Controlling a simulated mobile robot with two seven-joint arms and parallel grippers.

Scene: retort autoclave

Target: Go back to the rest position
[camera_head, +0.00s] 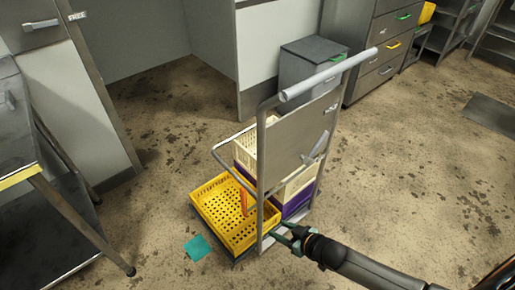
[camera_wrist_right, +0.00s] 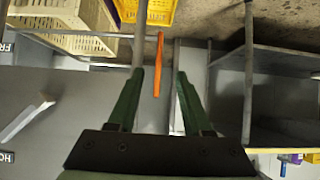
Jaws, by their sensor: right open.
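My right gripper (camera_head: 287,238) is at the lower middle of the head view, beside the lower post of a grey trolley (camera_head: 300,118). In the right wrist view its two green fingers (camera_wrist_right: 160,75) stand apart with nothing held between them. A trolley post lies close to the left finger there; I cannot tell whether they touch. An orange strip-like thing (camera_wrist_right: 159,62) shows beyond the fingertips; in the head view it stands upright at the yellow crate (camera_head: 207,207). My left gripper is not in view.
Cream crates (camera_head: 297,184) and a purple crate (camera_head: 300,203) are stacked on the trolley. A teal patch (camera_head: 198,247) lies on the floor. A metal table (camera_head: 60,205) stands at left and drawer cabinets (camera_head: 383,50) at the back. The floor on the right is mostly open.

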